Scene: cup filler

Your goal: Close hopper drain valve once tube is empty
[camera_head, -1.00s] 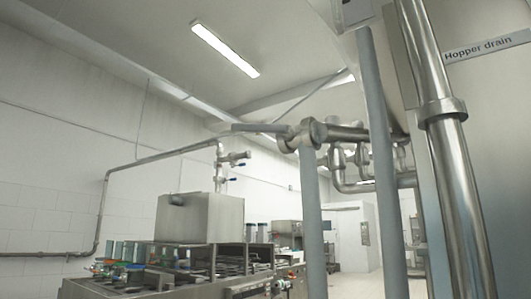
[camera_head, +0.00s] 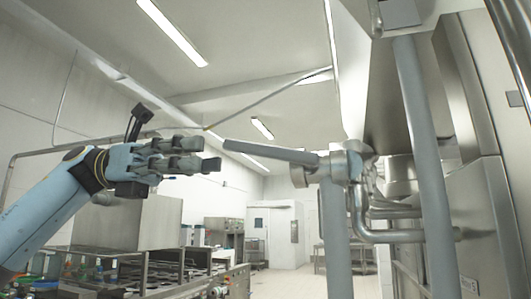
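The valve handle (camera_head: 270,152) is a long grey lever. It points left and slightly up from the round metal valve body (camera_head: 335,168), which sits at the top of a grey post. My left gripper (camera_head: 208,154) is just left of the handle's free end, with a small gap in the picture. Its fingers are extended, open, with nothing between them. The handle is not touched. The hopper drain sign is out of view now. I cannot tell which pipe is the tube or whether it is empty. My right gripper is not in view.
A second grey post (camera_head: 428,165) stands right of the valve, with bent metal pipes (camera_head: 375,232) behind. A steel machine (camera_head: 150,275) with bottles is at lower left. Open floor (camera_head: 285,282) shows in the middle distance.

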